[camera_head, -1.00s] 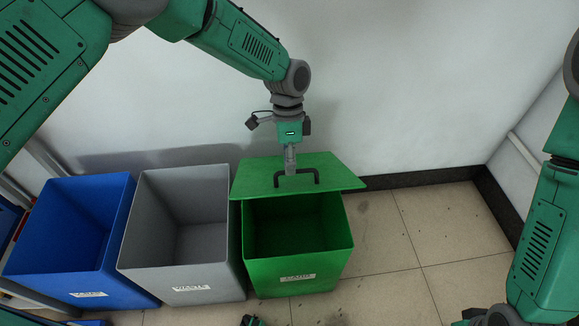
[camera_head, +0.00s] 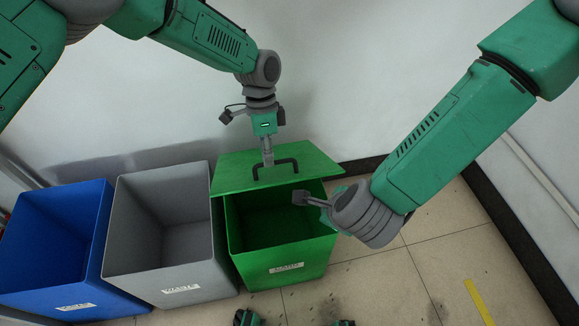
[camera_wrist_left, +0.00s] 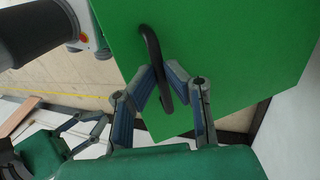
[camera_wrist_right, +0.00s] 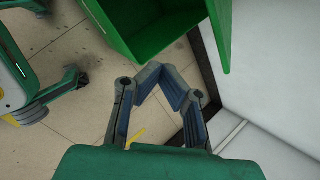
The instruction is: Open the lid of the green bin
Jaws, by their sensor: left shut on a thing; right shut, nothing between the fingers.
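The green bin (camera_head: 275,250) stands at the right end of a row of bins, its inside partly showing. Its flat green lid (camera_head: 235,172) is off the opening, raised at the back against the wall side, with a black handle (camera_head: 288,163) on it. My left gripper (camera_head: 267,162) is shut on this handle; the left wrist view shows the fingers around the handle (camera_wrist_left: 150,45). My right arm reaches over the bin's right side. In the right wrist view, my right gripper (camera_wrist_right: 165,76) is shut and empty beside the bin's edge (camera_wrist_right: 165,45).
A grey bin (camera_head: 170,260) and a blue bin (camera_head: 50,270) stand to the left of the green one. A white wall (camera_head: 350,90) is close behind. Tiled floor (camera_head: 385,285) is free to the right, with a yellow stripe (camera_head: 478,300).

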